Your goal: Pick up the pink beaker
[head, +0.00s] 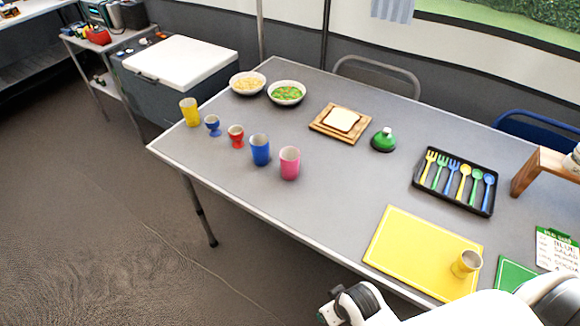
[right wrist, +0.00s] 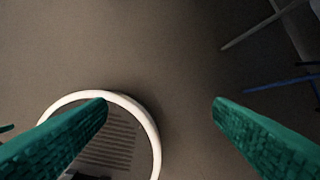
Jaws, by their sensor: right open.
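The pink beaker (head: 289,163) stands upright on the grey table (head: 225,170), near its front edge and left of the middle. A blue beaker (head: 260,149) stands just left of it, with a small gap. The beaker does not show in that view. Only white and dark parts of my own body show at the bottom of the head view, well away from the beaker. My left gripper is not seen.
Two bowls, a bread board (head: 319,126) and a green domed object (head: 383,140) lie behind. A cutlery tray (head: 421,186) and yellow board (head: 400,246) are right. Table right of the pink beaker is clear.

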